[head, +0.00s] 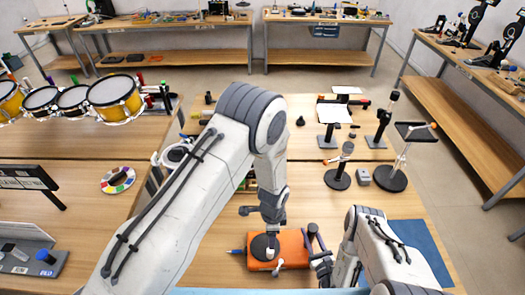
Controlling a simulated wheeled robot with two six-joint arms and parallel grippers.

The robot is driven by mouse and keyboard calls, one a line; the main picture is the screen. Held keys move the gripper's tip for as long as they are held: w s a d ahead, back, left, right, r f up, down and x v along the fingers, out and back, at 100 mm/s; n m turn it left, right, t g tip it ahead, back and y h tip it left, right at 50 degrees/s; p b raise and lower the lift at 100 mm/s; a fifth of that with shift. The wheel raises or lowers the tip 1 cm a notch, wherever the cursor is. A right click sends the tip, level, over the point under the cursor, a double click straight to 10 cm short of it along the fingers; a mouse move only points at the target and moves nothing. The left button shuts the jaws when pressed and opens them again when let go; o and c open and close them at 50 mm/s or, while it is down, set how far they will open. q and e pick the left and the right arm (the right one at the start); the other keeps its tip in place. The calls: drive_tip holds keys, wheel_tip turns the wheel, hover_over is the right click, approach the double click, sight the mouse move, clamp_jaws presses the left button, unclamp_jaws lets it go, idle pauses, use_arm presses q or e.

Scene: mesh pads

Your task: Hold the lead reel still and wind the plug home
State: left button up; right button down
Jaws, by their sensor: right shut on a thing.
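The lead reel (293,245) is an orange block lying on the table at the bottom centre, with a round black disc (259,246) on its left part. A small white piece (278,268) sticks out at its front edge. A blue tip (236,251) shows at its left side; I cannot tell whether it is the plug. My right gripper (318,260) is shut at the reel's right end, by a dark upright bar. My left gripper (271,228) points down over the disc; its fingertips are too small and covered to read.
Dark stands with round bases (337,179) and a small grey box (363,175) stand behind to the right. A blue mat (425,245) lies at the right, partly under my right arm. A colourful disc (117,180) and drums (115,97) are at the left.

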drive_tip(key=shift+f, duration=0.2)
drive_tip(key=shift+c, duration=2)
unclamp_jaws()
drive_tip(key=shift+r, duration=0.15)
